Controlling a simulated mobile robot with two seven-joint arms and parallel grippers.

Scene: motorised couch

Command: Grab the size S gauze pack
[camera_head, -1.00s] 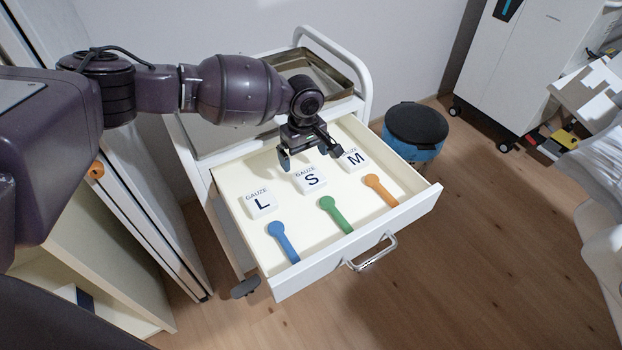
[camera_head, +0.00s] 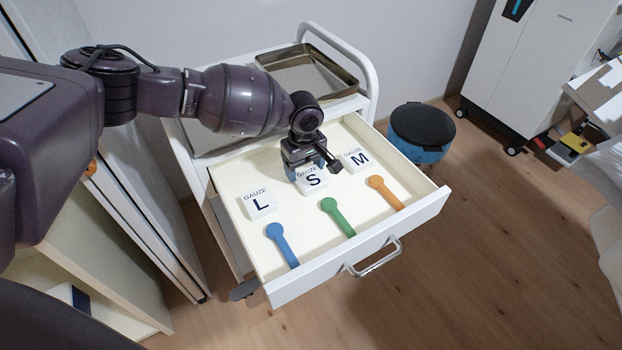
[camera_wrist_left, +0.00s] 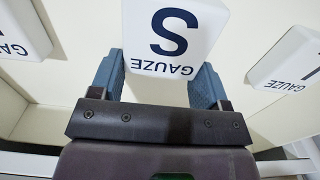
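The size S gauze pack (camera_head: 313,181) is a white block marked "GAUZE S" in the open drawer, between the L pack (camera_head: 260,204) and the M pack (camera_head: 355,159). My left gripper (camera_head: 307,172) is low over the far edge of the S pack and partly hides it. In the left wrist view the S pack (camera_wrist_left: 172,35) lies between the two blue-grey fingers (camera_wrist_left: 158,80), which are apart, one on each side. A narrow gap seems to show beside the right finger; contact on the left is unclear. My right gripper is not in view.
Blue (camera_head: 283,245), green (camera_head: 337,217) and orange (camera_head: 384,192) spoon-shaped items lie in the drawer's front part. The drawer (camera_head: 360,236) has raised walls. A metal tray (camera_head: 305,75) sits on the cart top. A black-topped bin (camera_head: 422,128) stands at right.

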